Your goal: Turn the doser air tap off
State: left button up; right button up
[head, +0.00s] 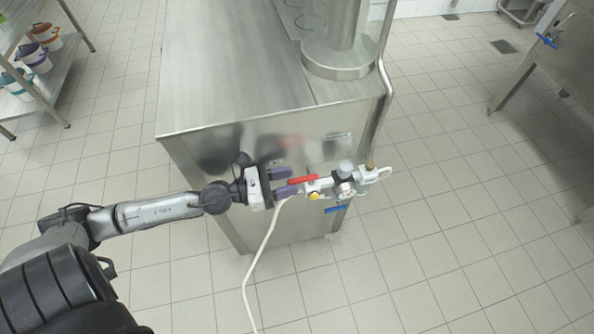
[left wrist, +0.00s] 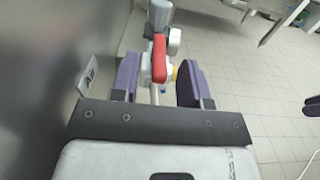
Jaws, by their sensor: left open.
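The doser air tap has a red lever (head: 302,179) that lies roughly along the line of the white fittings on the machine's end. The lever also shows in the left wrist view (left wrist: 159,60), between the two fingers. My left gripper (head: 288,182) is open, with its purple fingers either side of the lever's near end. Gaps show on both sides in the left wrist view, so the fingers look apart from it. The tap's body is partly hidden behind the lever in that view. My right gripper is not seen in the head view.
The steel machine (head: 235,75) stands close beyond the gripper. A gauge (head: 345,189), a yellow part (head: 314,196) and a blue handle (head: 336,209) sit near the tap. A white hose (head: 262,250) hangs to the floor. Open tiled floor lies to the right.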

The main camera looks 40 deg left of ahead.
aim_at(303, 179)
pick_arm(q)
jog(key=shift+p+x, duration=0.7)
jog(key=shift+x, duration=0.65)
grip_shut()
